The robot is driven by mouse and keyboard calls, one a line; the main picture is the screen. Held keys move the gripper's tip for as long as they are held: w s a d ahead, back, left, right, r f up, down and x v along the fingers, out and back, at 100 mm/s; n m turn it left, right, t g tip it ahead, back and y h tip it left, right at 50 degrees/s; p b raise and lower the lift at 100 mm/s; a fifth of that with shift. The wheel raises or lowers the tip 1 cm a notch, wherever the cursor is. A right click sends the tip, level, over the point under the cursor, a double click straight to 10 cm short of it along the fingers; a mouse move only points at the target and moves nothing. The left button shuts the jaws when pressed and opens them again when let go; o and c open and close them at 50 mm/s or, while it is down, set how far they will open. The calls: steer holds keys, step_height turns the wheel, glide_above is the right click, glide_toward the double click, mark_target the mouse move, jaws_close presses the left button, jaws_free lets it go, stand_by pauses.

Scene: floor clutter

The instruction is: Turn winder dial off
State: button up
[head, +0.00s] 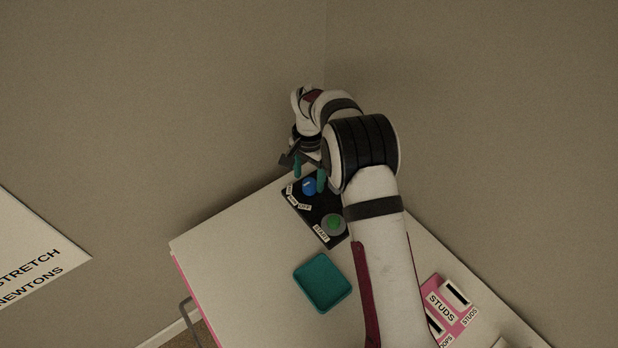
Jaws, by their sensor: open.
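The winder dial is a round blue knob (309,187) with a light mark on it, set in a black panel (322,206) at the back corner of the white table. Small white labels sit beside the dial; one appears to read OFF (305,207). A green round button (334,222) is on the same panel with a START label. My gripper (309,174) is open, with its teal fingertips on either side of the dial's far part, close above it. Whether the fingers touch the dial cannot be told. My arm hides the panel's right side.
A teal tray (323,283) lies empty on the white table (235,265) in front of the panel. Pink STUDS holders (447,303) stand to the right of my arm. Walls close in behind the panel. The table's left part is clear.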

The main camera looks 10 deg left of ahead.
steer(key=shift+f, duration=0.7)
jaws_close()
steer(key=shift+n, duration=0.3)
steer(key=n, duration=0.3)
steer(key=shift+d+n, duration=0.1)
steer(key=shift+n, duration=2)
